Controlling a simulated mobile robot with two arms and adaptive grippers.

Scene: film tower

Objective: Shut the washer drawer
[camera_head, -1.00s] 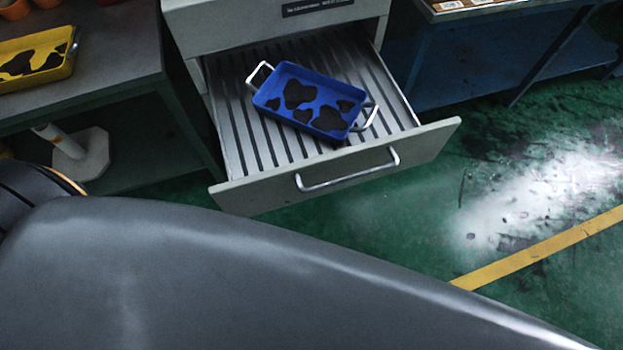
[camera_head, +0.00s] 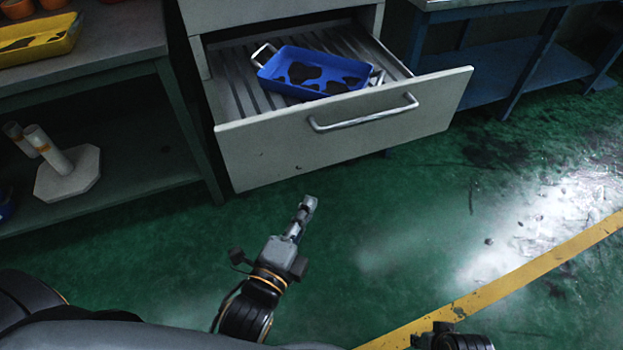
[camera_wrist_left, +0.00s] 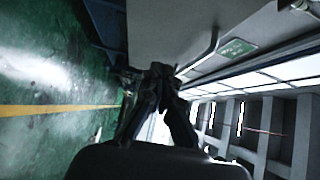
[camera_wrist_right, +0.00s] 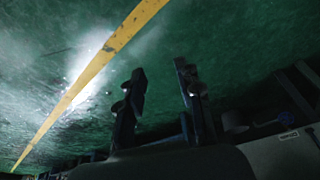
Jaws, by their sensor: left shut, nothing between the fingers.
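The washer drawer (camera_head: 350,135) is pulled out of its pale grey cabinet (camera_head: 270,12) in the head view. Its front has a silver bar handle (camera_head: 365,118). A blue tray (camera_head: 312,72) with dark patches and metal handles lies on the slatted drawer floor. My left gripper (camera_head: 308,204) is shut and empty, in front of and below the drawer front, apart from it in the picture. Its closed fingers also show in the left wrist view (camera_wrist_left: 160,75). My right gripper (camera_wrist_right: 160,72) is open and empty over green floor in its wrist view; the head view's bottom edge shows only part of it.
A grey workbench (camera_head: 95,75) with a yellow tray (camera_head: 40,42) stands left of the cabinet. A white-based stand (camera_head: 68,174) sits on its lower shelf. A blue bench (camera_head: 530,60) stands at right. The green floor before the drawer is clear, crossed by a yellow line (camera_head: 500,283).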

